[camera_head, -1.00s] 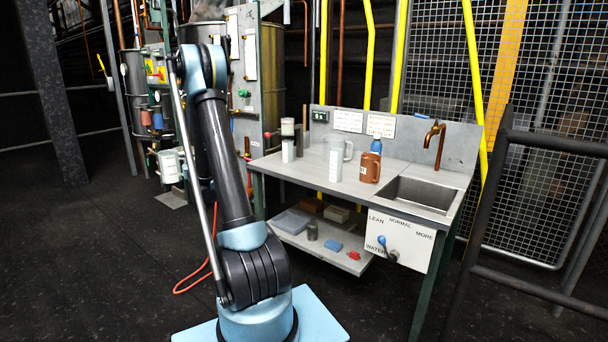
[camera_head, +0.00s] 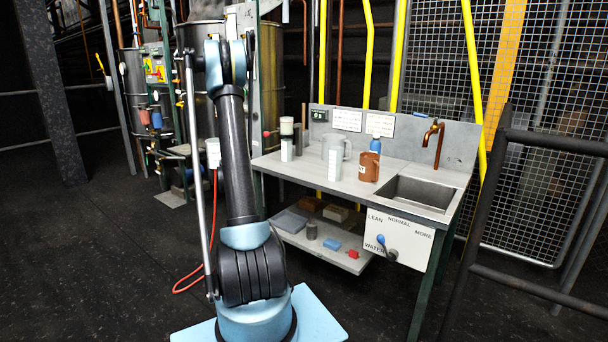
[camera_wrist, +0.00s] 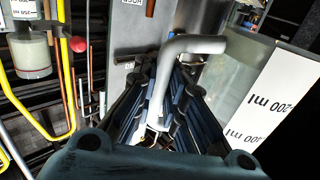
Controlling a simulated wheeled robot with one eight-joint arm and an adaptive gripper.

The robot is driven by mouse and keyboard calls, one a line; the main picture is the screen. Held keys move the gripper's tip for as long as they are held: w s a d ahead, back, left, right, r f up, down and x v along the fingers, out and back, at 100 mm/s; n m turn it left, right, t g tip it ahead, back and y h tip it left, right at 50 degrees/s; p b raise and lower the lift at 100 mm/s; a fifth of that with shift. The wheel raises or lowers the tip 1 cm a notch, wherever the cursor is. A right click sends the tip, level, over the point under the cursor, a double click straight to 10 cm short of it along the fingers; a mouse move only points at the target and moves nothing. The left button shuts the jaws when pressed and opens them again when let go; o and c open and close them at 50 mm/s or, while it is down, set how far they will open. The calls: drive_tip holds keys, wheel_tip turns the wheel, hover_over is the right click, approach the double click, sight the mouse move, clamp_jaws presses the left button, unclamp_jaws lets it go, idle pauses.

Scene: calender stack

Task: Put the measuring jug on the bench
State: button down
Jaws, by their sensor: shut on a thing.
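The measuring jug (camera_wrist: 262,112) fills the right side of the wrist view. It has a white scale marked 100 and 200 ml and a pale grey handle (camera_wrist: 195,44). My gripper (camera_wrist: 168,92) is shut on this handle, with the jug body to the right of the fingers. In the head view my arm hides the gripper. A small white thing (camera_head: 213,152) shows just left of the arm; I cannot tell whether it is the jug. The bench (camera_head: 304,173) is a grey worktop with a sink at its right end.
The tap (camera_head: 438,140) rises behind the sink (camera_head: 415,194). Front left worktop has free room.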

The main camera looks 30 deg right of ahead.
drive_tip(key=s+d+r+m+g+h, duration=0.25)
drive_tip(key=s+d, duration=0.35)
drive_tip(key=d, duration=0.6)
drive_tip(key=s+d+r+m+g+h, duration=0.1)
drive_tip(key=s+d+m+g+h, duration=0.25)
drive_tip(key=s+d, duration=0.6)
drive_tip(key=s+d+r+m+g+h, duration=0.15)
drive_tip(key=s+d+h, duration=0.25)
drive_tip(key=d, duration=1.1)
drive_tip(key=shift+m+g, duration=0.45)
drive_tip(key=shift+w+a+f, duration=0.1)
drive_tip(key=shift+a+f, duration=0.05)
drive_tip(key=shift+f, duration=2.3)
drive_tip(key=shift+w+a+f, duration=0.1)
drive_tip(key=shift+a+f, duration=0.05)
drive_tip(key=shift+f, duration=2.25)
drive_tip(key=c, duration=1.7)
unclamp_jaws()
drive_tip(key=shift+o, duration=0.2)
drive_tip(key=shift+s+a, duration=0.1)
